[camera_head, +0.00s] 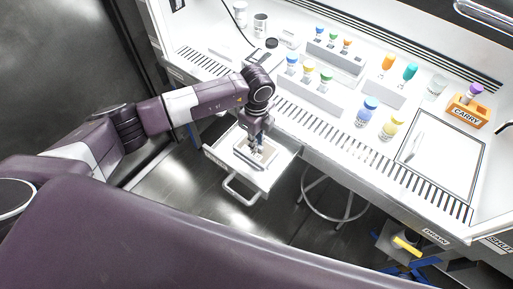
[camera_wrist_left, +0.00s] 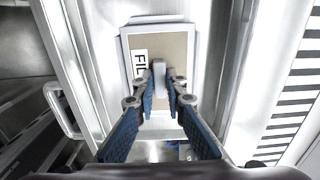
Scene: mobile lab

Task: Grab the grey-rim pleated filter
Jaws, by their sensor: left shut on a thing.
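The grey-rim pleated filter (camera_wrist_left: 177,48) is a tan panel in a pale grey frame, with a white label reading "FIL" and more letters hidden. In the head view the filter (camera_head: 242,150) lies in or just above an open white drawer (camera_head: 222,160). My left gripper (camera_head: 257,147) reaches down onto it from above. In the left wrist view my left gripper (camera_wrist_left: 160,85) has its fingertips closed on a small grey upright piece at the filter's middle. The fingers hide part of the panel. Whether the filter touches the drawer floor I cannot tell. My right gripper is not in view.
The drawer's handle (camera_head: 240,190) sticks out at its front. The white bench (camera_head: 320,125) above holds racks of coloured vials, bottles and an orange carrier (camera_head: 467,112). A round stool frame (camera_head: 335,205) stands right of the drawer.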

